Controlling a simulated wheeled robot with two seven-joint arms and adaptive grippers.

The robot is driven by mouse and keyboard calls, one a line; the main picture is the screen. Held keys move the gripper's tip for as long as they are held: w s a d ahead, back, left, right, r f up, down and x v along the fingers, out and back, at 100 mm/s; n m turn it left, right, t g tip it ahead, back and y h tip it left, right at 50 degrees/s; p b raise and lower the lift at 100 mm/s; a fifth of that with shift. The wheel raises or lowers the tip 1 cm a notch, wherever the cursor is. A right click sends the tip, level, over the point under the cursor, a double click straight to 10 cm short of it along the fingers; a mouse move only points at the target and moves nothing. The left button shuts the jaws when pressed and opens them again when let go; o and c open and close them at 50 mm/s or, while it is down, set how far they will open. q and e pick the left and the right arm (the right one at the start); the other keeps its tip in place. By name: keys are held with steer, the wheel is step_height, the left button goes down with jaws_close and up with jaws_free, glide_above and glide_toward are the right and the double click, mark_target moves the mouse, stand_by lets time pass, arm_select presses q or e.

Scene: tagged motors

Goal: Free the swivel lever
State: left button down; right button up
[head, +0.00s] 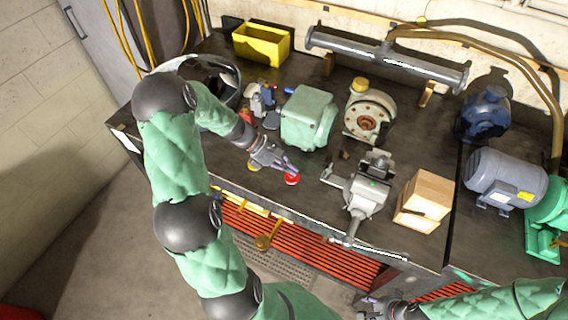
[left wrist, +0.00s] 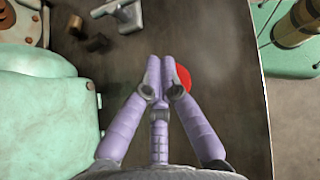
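A grey bench vise (head: 368,190) stands near the front edge of the dark workbench, with a handle bar pointing toward the front. I cannot tell which part of it is the swivel lever. A grey metal part (left wrist: 122,14) shows at the top of the left wrist view. My left gripper (head: 287,172) is low over the bench, left of the vise and apart from it. Its purple fingers (left wrist: 165,75) are together. A red round object (head: 292,180) is at the fingertips, partly hidden by a finger (left wrist: 184,78); no grip on it shows. My right gripper (head: 376,306) is at the bottom edge, its fingers unclear.
A pale green motor housing (head: 308,118) stands behind my left gripper. A cream round pump (head: 369,114) is behind the vise, and a wooden block (head: 424,200) is to its right. A grey motor (head: 504,180) and yellow bin (head: 262,43) are farther away. Bench between gripper and vise is clear.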

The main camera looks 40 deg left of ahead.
mark_target(298, 180)
arm_select(q)
steer(key=x, duration=0.3)
steer(key=shift+d+f+b, duration=0.2)
steer(key=shift+f+b, duration=0.05)
steer(key=shift+b, duration=0.05)
steer(key=d, duration=0.1)
steer(key=w+d, duration=0.1)
steer(key=d, duration=0.1)
steer(key=shift+w+r, duration=0.1)
steer(key=shift+w, duration=0.15)
steer(key=shift+w+d+r+b, duration=0.15)
steer(key=shift+w+d+b, duration=0.15)
steer(key=shift+d, duration=0.2)
arm_select(e)
steer(key=shift+f, duration=0.7)
arm_select(q)
steer(key=shift+s+d, duration=0.1)
arm_select(e)
steer(key=shift+w, duration=0.1)
